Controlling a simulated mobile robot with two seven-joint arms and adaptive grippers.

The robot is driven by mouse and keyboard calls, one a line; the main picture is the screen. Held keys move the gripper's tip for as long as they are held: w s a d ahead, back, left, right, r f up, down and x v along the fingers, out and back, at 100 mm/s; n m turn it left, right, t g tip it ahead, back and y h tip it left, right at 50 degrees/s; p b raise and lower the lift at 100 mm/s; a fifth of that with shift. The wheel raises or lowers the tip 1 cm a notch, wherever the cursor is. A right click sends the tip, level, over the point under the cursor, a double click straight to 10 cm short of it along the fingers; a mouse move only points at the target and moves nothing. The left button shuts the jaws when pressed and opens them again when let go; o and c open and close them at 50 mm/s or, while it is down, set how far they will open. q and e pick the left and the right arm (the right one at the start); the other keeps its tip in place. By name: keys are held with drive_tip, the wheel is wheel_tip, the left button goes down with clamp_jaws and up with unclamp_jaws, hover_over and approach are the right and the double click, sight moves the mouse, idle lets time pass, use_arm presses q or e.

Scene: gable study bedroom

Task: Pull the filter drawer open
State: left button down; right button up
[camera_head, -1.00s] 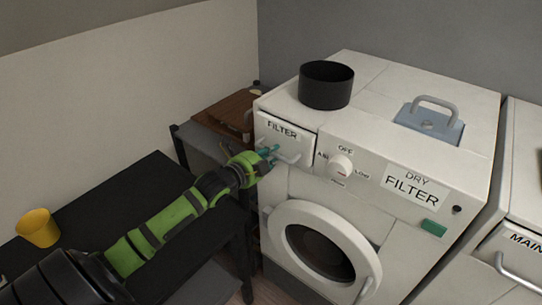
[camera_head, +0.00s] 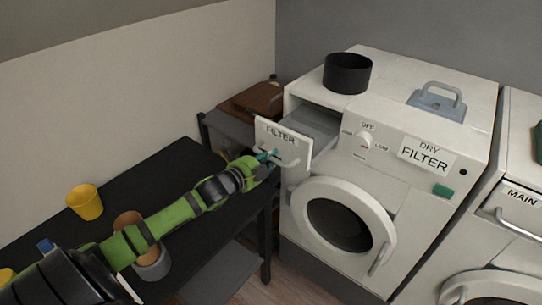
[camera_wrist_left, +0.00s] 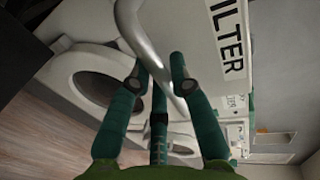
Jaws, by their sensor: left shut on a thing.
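The filter drawer (camera_head: 275,139) is a white front panel labelled FILTER at the upper left of the white dryer (camera_head: 420,185). It stands out from the dryer, and its grey inside (camera_head: 318,122) shows behind the panel. My left gripper (camera_head: 268,157) is shut on the drawer's curved handle (camera_head: 290,163). In the left wrist view the teal fingers (camera_wrist_left: 158,72) close around the metal handle (camera_wrist_left: 140,40), beside the FILTER label. My right gripper is not in view.
A black pot (camera_head: 347,74) and a blue-grey piece with a handle (camera_head: 437,103) sit on the dryer. The round dryer door (camera_head: 340,222) is below the drawer. A black table (camera_head: 150,190) with a yellow cup (camera_head: 85,202) lies at left. A second machine (camera_head: 515,240) stands at right.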

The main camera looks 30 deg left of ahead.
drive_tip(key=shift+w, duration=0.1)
use_arm(q)
drive_tip(key=c, duration=1.1)
unclamp_jaws()
drive_tip(key=shift+s, duration=0.1)
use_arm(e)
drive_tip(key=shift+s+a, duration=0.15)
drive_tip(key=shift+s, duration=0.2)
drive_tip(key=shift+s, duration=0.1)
use_arm(q)
drive_tip(key=v, duration=1.2)
drive_tip(key=shift+a, duration=0.1)
